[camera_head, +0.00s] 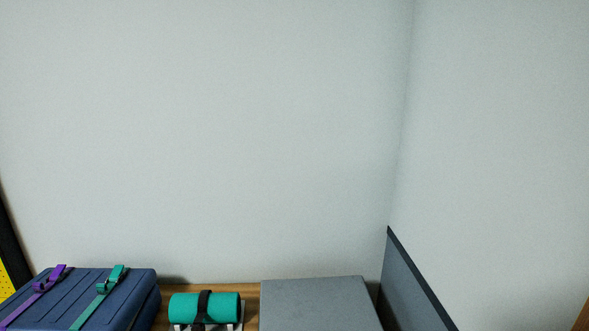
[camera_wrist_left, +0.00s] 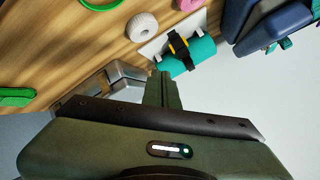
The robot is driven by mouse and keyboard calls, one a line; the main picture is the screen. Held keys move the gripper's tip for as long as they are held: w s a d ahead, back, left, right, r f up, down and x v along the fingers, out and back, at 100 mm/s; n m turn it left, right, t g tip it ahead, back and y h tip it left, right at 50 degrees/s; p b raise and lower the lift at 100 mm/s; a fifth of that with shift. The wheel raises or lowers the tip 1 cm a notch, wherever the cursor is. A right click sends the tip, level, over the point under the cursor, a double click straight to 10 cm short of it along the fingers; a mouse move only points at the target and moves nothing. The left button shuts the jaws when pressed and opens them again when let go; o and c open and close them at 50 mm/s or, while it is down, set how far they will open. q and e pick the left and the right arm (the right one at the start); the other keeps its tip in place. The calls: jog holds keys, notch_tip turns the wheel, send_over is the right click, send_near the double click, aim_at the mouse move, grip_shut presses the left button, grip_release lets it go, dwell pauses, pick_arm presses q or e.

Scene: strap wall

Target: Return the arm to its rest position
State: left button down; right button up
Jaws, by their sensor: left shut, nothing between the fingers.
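My left gripper (camera_wrist_left: 162,76) shows in the left wrist view, its dark olive fingers together with nothing between them. It points toward a wooden surface (camera_wrist_left: 60,45), below a teal roll (camera_wrist_left: 200,52) in the picture and apart from it. The roll has a dark strap around it and rests on a white holder (camera_wrist_left: 153,47). In the head view the teal roll (camera_head: 223,307) lies at the bottom, left of centre. Neither gripper shows in the head view, and my right gripper is in neither view.
A blue case (camera_head: 110,300) with purple and teal straps lies at the lower left of the head view. A grey box (camera_head: 315,300) and a grey upright panel (camera_head: 410,285) stand right of the roll. In the wrist view, a white ridged roll (camera_wrist_left: 143,27) and green strap (camera_wrist_left: 15,97) lie on the wood.

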pick_arm(q)
jog(key=s+f+n+g, duration=0.35)
jog(key=s+f, duration=0.25)
jog(key=s, duration=0.3)
jog(key=s+f+n+g, duration=0.3)
jog(key=s+f+g, duration=0.15)
jog(key=s, duration=0.45)
notch_tip(320, 180, down, 33)
jog(key=s+g+b, duration=0.1)
jog(key=s+b, duration=0.1)
jog(key=b, duration=0.4)
jog(key=s+a+f+m+g+b, duration=0.1)
jog(key=s+a+f+b, duration=0.2)
jog(key=s+f, duration=1.3)
notch_tip(320, 180, down, 3)
jog(key=shift+a+f+h+b, duration=0.15)
jog(key=shift+h+b, duration=0.15)
jog(key=shift+b, duration=0.2)
